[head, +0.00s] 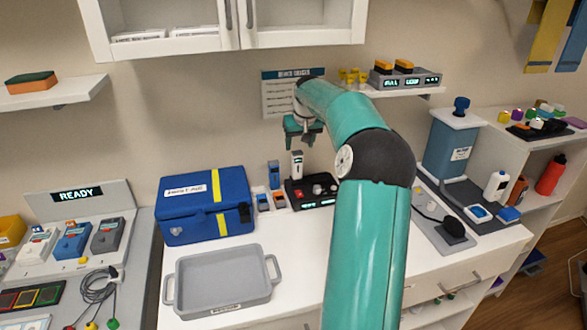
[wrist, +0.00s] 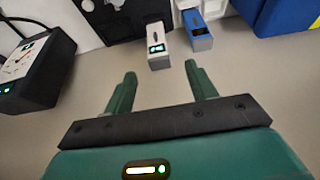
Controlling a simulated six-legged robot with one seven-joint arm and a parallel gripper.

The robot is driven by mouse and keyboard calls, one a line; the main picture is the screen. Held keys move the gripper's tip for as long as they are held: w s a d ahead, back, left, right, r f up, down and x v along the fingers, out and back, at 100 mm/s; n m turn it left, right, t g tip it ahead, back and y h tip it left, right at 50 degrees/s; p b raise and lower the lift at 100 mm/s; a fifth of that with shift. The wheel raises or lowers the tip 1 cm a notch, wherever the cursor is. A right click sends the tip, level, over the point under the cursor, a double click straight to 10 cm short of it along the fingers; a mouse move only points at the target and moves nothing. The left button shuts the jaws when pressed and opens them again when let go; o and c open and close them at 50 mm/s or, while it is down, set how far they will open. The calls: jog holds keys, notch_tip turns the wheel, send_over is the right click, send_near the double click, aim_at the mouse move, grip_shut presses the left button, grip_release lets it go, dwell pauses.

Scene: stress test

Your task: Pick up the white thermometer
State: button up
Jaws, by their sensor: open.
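The white thermometer (head: 297,163) stands upright, with a small dark display, at the black charging dock (head: 318,190) on the white counter. In the wrist view the white thermometer (wrist: 158,48) shows a lit display and lies just beyond my fingertips, between their lines. My gripper (head: 303,136) hangs above it in the head view, fingers pointing down. It is open and empty, with both green fingers apart (wrist: 160,74) in the wrist view. I see no contact with the thermometer. A similar blue device (head: 274,174) stands just left of it in the head view.
A blue case (head: 205,205) with a yellow strap sits left of the dock. A grey tray (head: 222,280) lies in front on the counter. A wall shelf (head: 405,92) is above right. In the wrist view a black meter (wrist: 35,75) is at the left.

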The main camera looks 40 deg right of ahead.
aim_at(297, 160)
jog(key=x, duration=1)
jog(key=shift+w+d, duration=0.1)
jog(key=shift+d, duration=0.1)
jog(key=c, duration=1.1)
